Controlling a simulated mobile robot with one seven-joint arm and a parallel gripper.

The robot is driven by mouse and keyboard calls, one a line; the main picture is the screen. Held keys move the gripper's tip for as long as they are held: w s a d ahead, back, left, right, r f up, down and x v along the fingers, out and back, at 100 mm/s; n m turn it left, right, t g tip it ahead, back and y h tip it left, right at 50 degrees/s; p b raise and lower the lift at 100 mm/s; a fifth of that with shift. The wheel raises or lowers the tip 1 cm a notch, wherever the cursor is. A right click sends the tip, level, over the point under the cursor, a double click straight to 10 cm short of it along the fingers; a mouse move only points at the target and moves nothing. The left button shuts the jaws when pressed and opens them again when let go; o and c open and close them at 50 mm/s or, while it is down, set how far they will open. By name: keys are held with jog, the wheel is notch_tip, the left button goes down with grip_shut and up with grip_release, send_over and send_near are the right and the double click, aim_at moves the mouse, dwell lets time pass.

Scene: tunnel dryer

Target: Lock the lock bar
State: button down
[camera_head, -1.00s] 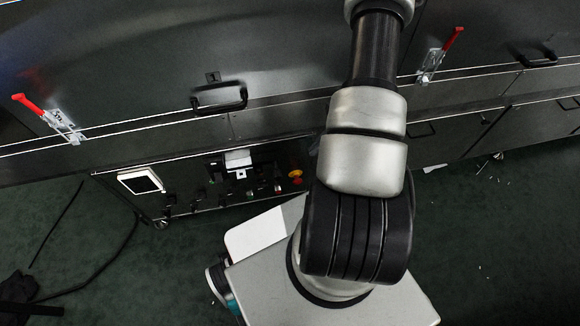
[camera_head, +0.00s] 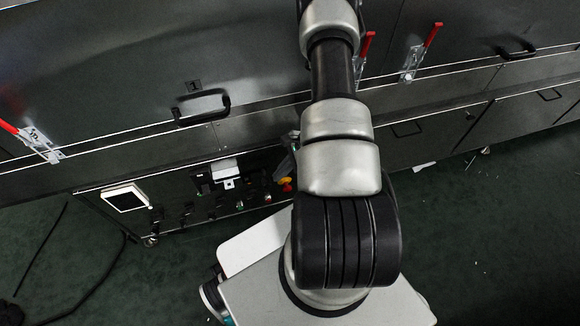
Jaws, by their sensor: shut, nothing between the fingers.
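Red-handled latches, which look like the lock bars, sit along the seam of the dark dryer housing. One (camera_head: 41,148) is at the far left, its red handle running up and left to the picture's edge. Another (camera_head: 367,46) shows just right of my arm, its lower part partly hidden. A third (camera_head: 411,64) stands further right with its red handle pointing up. I cannot tell which one is meant. My arm reaches up over the housing, left of the middle latch. My gripper's fingers are not visible. A small grey part shows left of the arm, too unclear to identify.
A black handle (camera_head: 203,108) is on the housing, and another (camera_head: 517,51) at the upper right. Below is a control panel with a white-framed screen (camera_head: 127,198) and a red-yellow button (camera_head: 286,185). Green floor (camera_head: 480,240) lies open at the lower right.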

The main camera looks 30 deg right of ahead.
jog(key=shift+w+a+f, duration=0.15)
jog(key=shift+a+f, duration=0.15)
jog(key=shift+a, duration=0.2)
jog(key=w+a+b, duration=0.2)
jog(key=a, duration=0.4)
jog(key=shift+a, duration=0.3)
jog(key=d+r, duration=0.1)
jog(key=d, duration=0.1)
jog(key=s+d+r+p, duration=0.1)
jog(key=d, duration=0.1)
jog(key=shift+s+r, duration=0.1)
jog(key=shift+r, duration=0.3)
jog(key=p+v, duration=0.2)
jog(key=v, duration=0.7)
